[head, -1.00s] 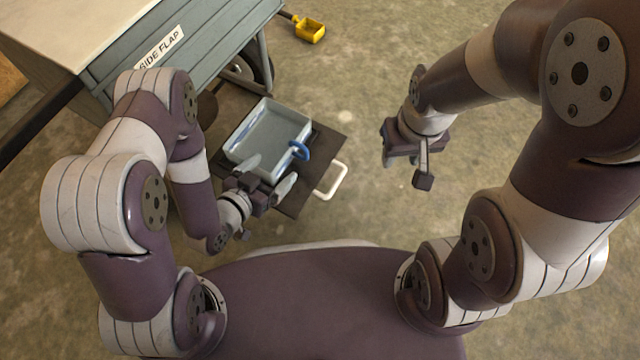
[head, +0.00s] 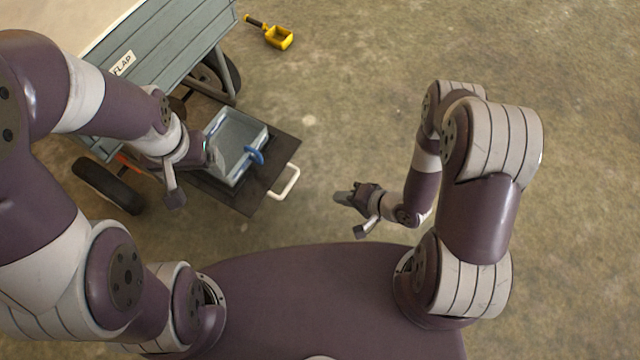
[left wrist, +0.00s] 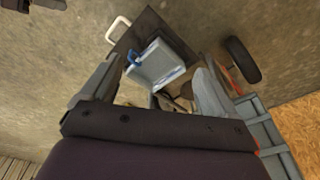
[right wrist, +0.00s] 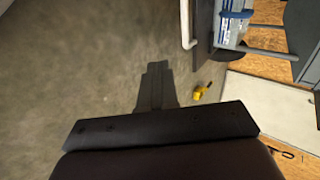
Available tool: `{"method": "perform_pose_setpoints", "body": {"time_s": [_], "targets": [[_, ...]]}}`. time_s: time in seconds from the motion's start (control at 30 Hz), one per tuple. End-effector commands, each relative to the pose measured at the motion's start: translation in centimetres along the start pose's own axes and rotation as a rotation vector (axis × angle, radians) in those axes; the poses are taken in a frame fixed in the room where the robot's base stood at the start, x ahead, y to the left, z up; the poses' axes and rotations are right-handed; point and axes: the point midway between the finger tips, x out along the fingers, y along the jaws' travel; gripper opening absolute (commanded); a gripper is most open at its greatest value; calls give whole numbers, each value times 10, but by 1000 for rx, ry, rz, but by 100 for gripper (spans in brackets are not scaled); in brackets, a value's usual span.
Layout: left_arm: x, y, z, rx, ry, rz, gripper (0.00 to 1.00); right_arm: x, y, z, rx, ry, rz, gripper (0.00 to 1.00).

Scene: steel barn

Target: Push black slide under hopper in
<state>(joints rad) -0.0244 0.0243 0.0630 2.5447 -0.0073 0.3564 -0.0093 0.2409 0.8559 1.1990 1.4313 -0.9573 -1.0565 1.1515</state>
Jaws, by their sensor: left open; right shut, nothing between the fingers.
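The black slide (head: 268,172) sticks out from under the grey-blue hopper (head: 175,62), with its white handle (head: 286,184) at the outer end. A pale blue-grey tray (head: 236,172) with a blue handle (head: 255,155) stands on the slide. My left gripper (head: 190,172) is open at the tray's near left side; whether it touches is unclear. In the left wrist view the tray shows between its spread fingers (left wrist: 150,85), beyond them. My right gripper (head: 352,203) is shut and empty, to the right of the slide handle and apart from it. The handle also shows in the right wrist view (right wrist: 186,24).
A black wheel (head: 108,187) stands at the hopper's near side. A yellow scoop (head: 280,38) lies on the floor beyond. The concrete floor right of the slide is clear. A pale board (right wrist: 255,115) shows in the right wrist view.

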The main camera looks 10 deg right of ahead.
Motion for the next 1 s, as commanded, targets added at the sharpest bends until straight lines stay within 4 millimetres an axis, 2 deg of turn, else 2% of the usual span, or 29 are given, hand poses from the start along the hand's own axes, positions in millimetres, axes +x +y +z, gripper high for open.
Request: {"method": "perform_pose_setpoints", "body": {"time_s": [0.07,0.17,0.6,0.8,1.0], "targets": [[-8,1,7,-19,-26,4,89,2,0,12,39,-14,-37,0],[0,1,11,-23,-38,6,89,12,2,14,46,-17,-48,0],[56,1,19,-20,-35,5,89,105,0,14,40,-16,-46,0],[66,1,20,-19,-35,5,89,122,-26,12,41,-14,-47,0],[69,1,21,-19,-35,5,89,126,-35,12,44,-13,-43,0]]}}
